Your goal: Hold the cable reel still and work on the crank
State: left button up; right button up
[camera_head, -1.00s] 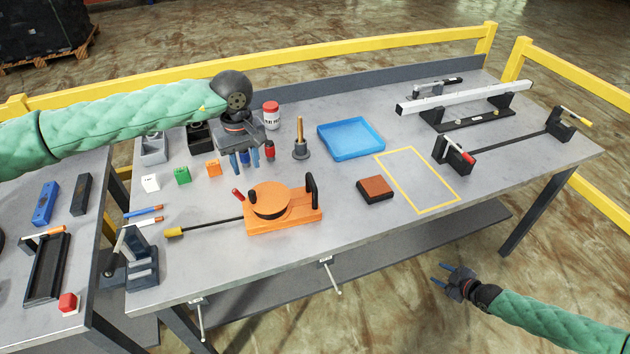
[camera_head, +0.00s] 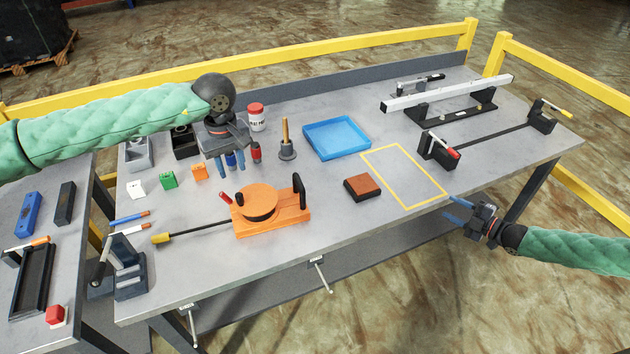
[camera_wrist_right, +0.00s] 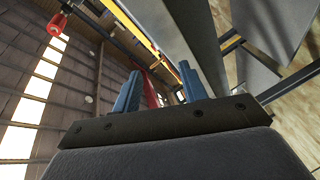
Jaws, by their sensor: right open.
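The orange cable reel (camera_head: 273,219) sits near the front middle of the table, with a round orange drum (camera_head: 258,198) on its base. A black upright handle (camera_head: 299,190) stands at its right end. A red knob (camera_head: 225,198) shows at its left, probably the crank's grip. My left gripper (camera_head: 230,166) hangs behind and left of the reel, fingers pointing down and apart, with nothing seen held. My right gripper (camera_head: 452,208) is open and empty at the table's front right edge, far from the reel. Its blue fingers (camera_wrist_right: 158,90) show in the right wrist view.
A yellow-tipped black rod (camera_head: 195,233) reaches left from the reel. A brown-topped block (camera_head: 362,187), blue tray (camera_head: 337,138) and yellow outline (camera_head: 404,176) lie to its right. Small bottles and a peg stand close to my left gripper. The tabletop just before the reel is clear.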

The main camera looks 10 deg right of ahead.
jog(key=w+a+r+n+g+y, duration=0.2)
jog(key=a+r+n+y, duration=0.2)
jog(key=a+n, duration=0.25)
jog(key=w+a+r+n+g+y, duration=0.1)
jog(key=a+r+n+g+y, duration=0.1)
jog(key=a+r+n+y, duration=0.45)
notch_tip(320, 180, up, 5)
jog(key=n+g+h, duration=1.2)
jog(key=n+h, duration=0.5)
jog(key=n, duration=1.7)
send_over(302, 189)
jog(key=d, duration=0.4)
jog(key=a+f+n+t+h, duration=0.2)
jog(key=a+n, duration=0.1)
jog(key=shift+w+a+f+n+h, duration=0.15)
jog(key=shift+w+n+h, duration=0.05)
jog(key=shift+n+h, duration=0.15)
jog(key=shift+s+a+f+n, duration=0.2)
jog(key=shift+a+f+n, duration=0.15)
jog(key=shift+f+n, duration=0.15)
jog(key=shift+f, duration=3.8)
grip_shut()
